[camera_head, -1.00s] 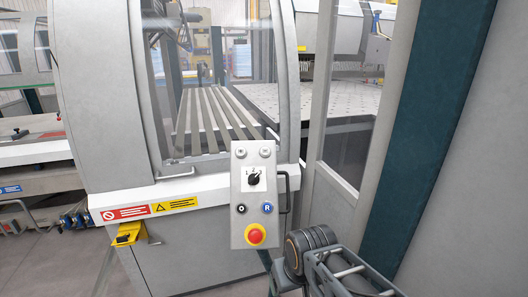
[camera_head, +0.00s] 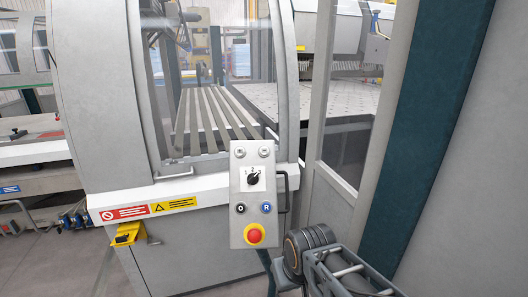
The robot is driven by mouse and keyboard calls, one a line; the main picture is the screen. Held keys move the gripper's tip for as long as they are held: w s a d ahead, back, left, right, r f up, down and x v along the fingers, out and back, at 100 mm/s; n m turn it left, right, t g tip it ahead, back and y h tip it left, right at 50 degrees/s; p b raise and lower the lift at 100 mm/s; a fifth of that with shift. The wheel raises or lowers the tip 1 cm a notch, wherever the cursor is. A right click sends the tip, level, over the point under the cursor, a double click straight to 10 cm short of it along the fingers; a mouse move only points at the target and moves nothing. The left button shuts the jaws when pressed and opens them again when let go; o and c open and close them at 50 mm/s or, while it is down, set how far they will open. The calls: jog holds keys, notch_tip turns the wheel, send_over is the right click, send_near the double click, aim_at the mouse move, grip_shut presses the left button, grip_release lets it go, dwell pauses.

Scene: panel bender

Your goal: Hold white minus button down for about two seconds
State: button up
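The grey control panel (camera_head: 236,222) stands upright in front of the machine, near the middle of the view. Two small pale round buttons sit side by side at its top, a left one (camera_head: 240,154) and a right one (camera_head: 265,152). Their marks are too small to read, so I cannot tell which is the white minus button. Nothing touches or covers them. Part of my arm (camera_head: 312,240) shows at the bottom right, beside the panel. My gripper is not in view.
Below the buttons are a black rotary selector (camera_head: 254,178), a black O button (camera_head: 240,208), a blue R button (camera_head: 266,208) and a red emergency stop (camera_head: 254,236). A dark handle (camera_head: 285,190) is at the panel's right. A teal post (camera_head: 432,130) stands further right.

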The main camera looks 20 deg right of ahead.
grip_shut()
dwell(0.6)
jog(key=w+d+r+n+t+h+p, duration=0.1)
jog(key=w+d+r+n+t+p, duration=0.3)
jog(key=w, duration=0.7)
jog(key=w+d+r+n+t+h+p, duration=0.2)
jog(key=w+d+r+n+t+p, duration=0.15)
jog(key=w+d+r, duration=0.5)
jog(key=w+a+r+n+t+y+p, duration=0.1)
jog(key=w+a+r+n+t+y, duration=0.4)
jog(key=n, duration=0.8)
jog(key=w+a+r+y, duration=0.2)
jog(key=a+r+y, duration=0.2)
jog(key=a, duration=0.1)
jog(key=shift+w+a+r, duration=0.15)
jog(key=shift+w+a, duration=0.2)
jog(key=shift+w, duration=0.05)
